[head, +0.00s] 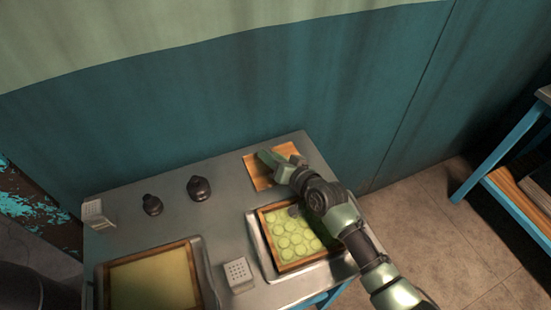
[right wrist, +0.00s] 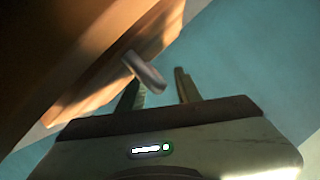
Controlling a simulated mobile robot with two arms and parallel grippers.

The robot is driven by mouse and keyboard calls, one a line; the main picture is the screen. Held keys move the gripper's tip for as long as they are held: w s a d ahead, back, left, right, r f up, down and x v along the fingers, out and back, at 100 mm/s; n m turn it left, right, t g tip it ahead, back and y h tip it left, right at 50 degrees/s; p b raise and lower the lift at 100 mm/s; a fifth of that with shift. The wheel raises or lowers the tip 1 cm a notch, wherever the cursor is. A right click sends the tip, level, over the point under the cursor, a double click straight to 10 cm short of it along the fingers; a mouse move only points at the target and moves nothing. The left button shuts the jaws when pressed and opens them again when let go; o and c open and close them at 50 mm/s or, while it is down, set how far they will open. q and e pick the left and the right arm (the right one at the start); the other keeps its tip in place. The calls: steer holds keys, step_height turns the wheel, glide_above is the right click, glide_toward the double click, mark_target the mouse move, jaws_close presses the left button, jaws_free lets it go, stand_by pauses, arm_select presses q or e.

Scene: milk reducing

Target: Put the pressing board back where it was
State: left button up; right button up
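The wooden pressing board (head: 257,174) is at the back right of the table in the head view, partly hidden by my right gripper (head: 268,158). In the right wrist view the wood (right wrist: 85,55) is large and close at the left, with a grey metal handle (right wrist: 148,73) sticking out from it. My right gripper (right wrist: 158,86) has its fingers apart. The handle is close to the left finger; I cannot tell whether they touch. My left gripper is not in view.
A metal tray (head: 252,226) holds a wooden frame (head: 264,228) with several round green pieces. Another tray with a wooden frame (head: 197,268) is at front left. Two dark weights (head: 199,188) and two white perforated blocks (head: 239,274) stand on the table (head: 180,222). A wall is behind.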

steer(key=v, duration=1.2)
steer(key=shift+r, duration=0.1)
